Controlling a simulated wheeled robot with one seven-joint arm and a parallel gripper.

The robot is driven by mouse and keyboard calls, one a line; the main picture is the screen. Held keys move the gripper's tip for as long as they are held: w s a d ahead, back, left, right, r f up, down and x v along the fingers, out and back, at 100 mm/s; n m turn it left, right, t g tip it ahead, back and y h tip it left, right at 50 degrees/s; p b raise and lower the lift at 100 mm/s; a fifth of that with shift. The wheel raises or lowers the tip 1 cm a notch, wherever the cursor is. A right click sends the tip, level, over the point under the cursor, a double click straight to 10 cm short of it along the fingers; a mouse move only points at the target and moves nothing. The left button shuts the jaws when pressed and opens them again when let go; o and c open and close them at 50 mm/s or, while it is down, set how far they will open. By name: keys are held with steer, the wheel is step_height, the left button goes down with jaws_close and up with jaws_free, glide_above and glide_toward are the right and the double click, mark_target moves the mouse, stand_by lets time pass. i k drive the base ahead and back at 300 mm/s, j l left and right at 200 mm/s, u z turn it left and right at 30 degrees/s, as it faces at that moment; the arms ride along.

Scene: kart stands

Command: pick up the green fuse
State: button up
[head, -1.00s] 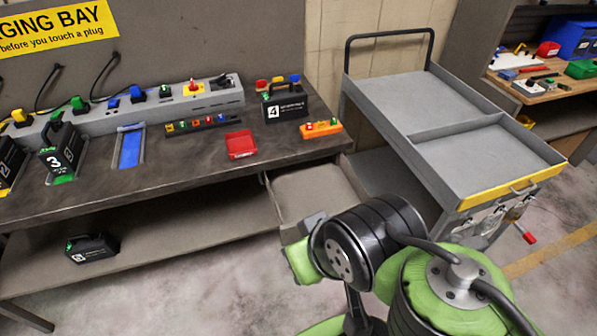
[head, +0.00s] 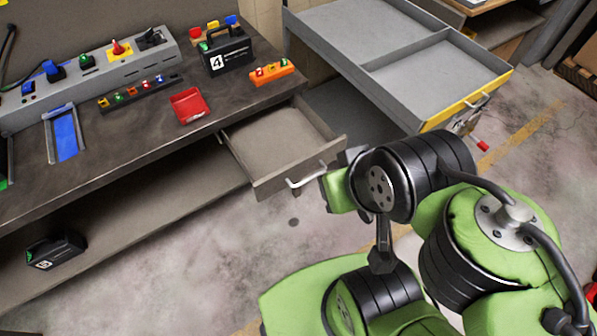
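Small green pieces that look like fuses show in two places in the head view. One green fuse (head: 119,98) stands in a row of coloured ones in a black rack (head: 150,96) on the workbench. Another small green piece (head: 269,70) sits in an orange block (head: 258,80) further right, beside a red one. I cannot tell which of them the task means. My arm is folded at the lower right, well away from both. I see its links but no gripper fingers.
A red tray (head: 190,105) lies on the bench near the rack. An open, empty drawer (head: 280,145) juts out below the bench. A grey cart (head: 350,58) stands behind it at the right.

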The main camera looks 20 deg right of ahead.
mark_target(83, 58)
steer(key=i+j+u, duration=0.1)
steer(key=i+j, duration=0.2)
steer(key=j, duration=0.3)
steer(key=i+j+u, duration=0.15)
steer(key=i+j, duration=0.2)
steer(key=j, duration=0.25)
steer(key=i+j+u, duration=0.1)
steer(key=i+j, duration=0.25)
steer(key=j, duration=0.25)
steer(key=i+j+u, duration=0.15)
steer(key=i+j, duration=0.25)
steer(key=j, duration=0.1)
